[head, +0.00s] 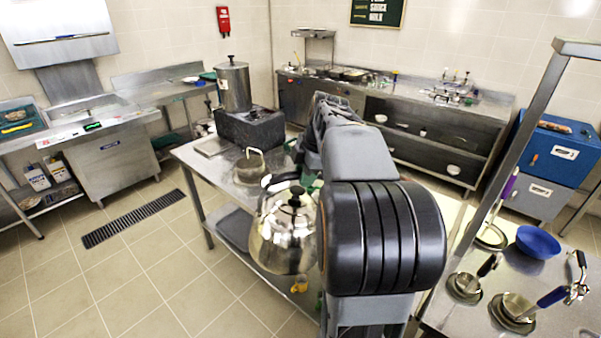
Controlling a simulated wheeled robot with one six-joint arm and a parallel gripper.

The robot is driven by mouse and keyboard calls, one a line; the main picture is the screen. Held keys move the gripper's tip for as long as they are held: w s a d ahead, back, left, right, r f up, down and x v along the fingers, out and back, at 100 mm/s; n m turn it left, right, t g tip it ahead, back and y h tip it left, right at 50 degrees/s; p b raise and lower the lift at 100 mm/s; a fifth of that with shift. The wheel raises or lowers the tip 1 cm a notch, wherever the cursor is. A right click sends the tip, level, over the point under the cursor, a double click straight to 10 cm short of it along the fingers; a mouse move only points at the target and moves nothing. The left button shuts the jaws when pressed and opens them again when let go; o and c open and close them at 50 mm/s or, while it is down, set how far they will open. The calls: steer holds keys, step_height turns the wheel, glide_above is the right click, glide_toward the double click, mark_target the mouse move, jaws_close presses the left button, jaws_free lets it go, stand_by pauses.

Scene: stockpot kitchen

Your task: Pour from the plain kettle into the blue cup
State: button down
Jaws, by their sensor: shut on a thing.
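A shiny steel kettle (285,236) with a black lid knob hangs upright in mid-air, close in front of me and left of my arm. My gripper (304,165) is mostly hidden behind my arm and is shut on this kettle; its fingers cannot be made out. A second, smaller kettle (248,167) with an arched handle stands on the steel table beyond. I cannot make out a blue cup; part of the table is hidden behind my arm and the held kettle.
The steel table (190,153) bears a dark block (250,128) with a tall steel pot (233,86) on it. A yellow mug (299,286) shows low down, below the held kettle. At right, a counter holds a blue bowl (538,242) and small pans. Floor at left is clear.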

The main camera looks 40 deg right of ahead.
steer(key=shift+s+d+f+y, duration=0.25)
steer(key=shift+d+f+y, duration=0.45)
steer(key=shift+d+f, duration=0.25)
steer(key=shift+s+d+f+t+y, duration=0.15)
steer(key=shift+s+d+t+y, duration=0.1)
steer(key=shift+d+y, duration=0.45)
steer(key=shift+s+d+f+t+y, duration=0.1)
steer(key=shift+d+t+y, duration=0.25)
steer(key=shift+d, duration=0.5)
steer(key=shift+d+f, duration=0.2)
steer(key=shift+f, duration=0.2)
steer(key=shift+s+d+r+y, duration=0.2)
steer(key=shift+d+y, duration=0.3)
steer(key=shift+d, duration=0.1)
steer(key=shift+s+d+r+y, duration=0.2)
steer(key=shift+d+y, duration=0.25)
steer(key=shift+d, duration=0.1)
stand_by(3.9)
